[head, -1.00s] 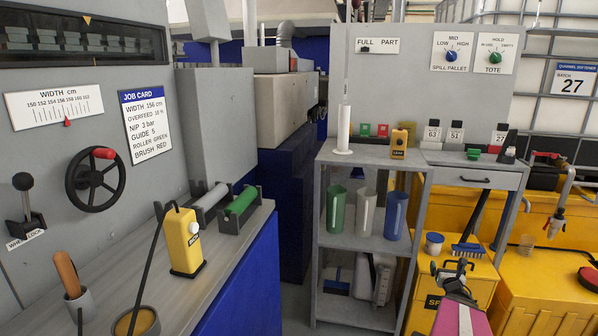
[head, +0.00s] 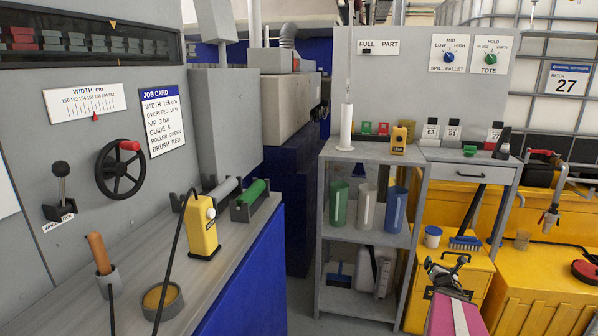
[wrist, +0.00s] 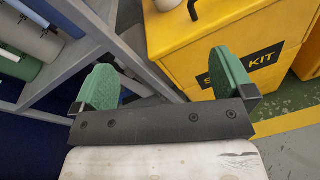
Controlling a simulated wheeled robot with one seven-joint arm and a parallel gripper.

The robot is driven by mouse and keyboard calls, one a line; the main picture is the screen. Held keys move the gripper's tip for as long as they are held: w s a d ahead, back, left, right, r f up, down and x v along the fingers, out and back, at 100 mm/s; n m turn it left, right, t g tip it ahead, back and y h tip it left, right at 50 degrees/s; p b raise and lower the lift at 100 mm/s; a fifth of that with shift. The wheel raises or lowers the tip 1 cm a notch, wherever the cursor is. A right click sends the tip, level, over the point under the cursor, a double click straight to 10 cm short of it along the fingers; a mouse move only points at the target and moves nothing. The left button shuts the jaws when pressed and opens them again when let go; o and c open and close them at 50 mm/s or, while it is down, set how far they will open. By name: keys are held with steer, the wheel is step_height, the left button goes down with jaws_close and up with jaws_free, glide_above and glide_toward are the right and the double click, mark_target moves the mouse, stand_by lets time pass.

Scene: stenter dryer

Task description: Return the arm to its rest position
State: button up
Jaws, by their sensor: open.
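My gripper (head: 447,268) is at the lower right of the head view, at the end of my pink and white arm. It is open and empty. In the wrist view its two green fingertips (wrist: 164,80) stand wide apart with nothing between them. Beyond them are the grey shelf unit's frame on the left and the yellow spill kit box (wrist: 215,40) on the right. The gripper looks clear of both, though the exact gap cannot be told.
Yellow bins (head: 545,285) stand at the right. A machine with a handwheel (head: 120,168) and a bench carrying a yellow device (head: 202,228) line the left. Some floor shows between bench and shelf.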

steer(key=s+a+f+m+g+y, duration=0.15)
steer(key=a+m+g, duration=0.65)
steer(key=a+m, duration=0.85)
steer(key=s+a+r+m+g+y, duration=0.1)
steer(key=s+a+m+g, duration=0.1)
steer(key=a, duration=0.4)
steer(key=s+a+m+g+y, duration=0.1)
steer(key=s+a+m+g, duration=0.1)
steer(key=s+a+m, duration=0.3)
steer(key=s+a+r+m+g+y, duration=0.1)
steer(key=s+a+m+g, duration=0.2)
steer(key=a, duration=0.6)
steer(key=shift+s+r+m, duration=0.35)
steer(key=shift+s+m, duration=0.4)
steer(key=shift+s, duration=0.05)
steer(key=shift+a, duration=0.1)
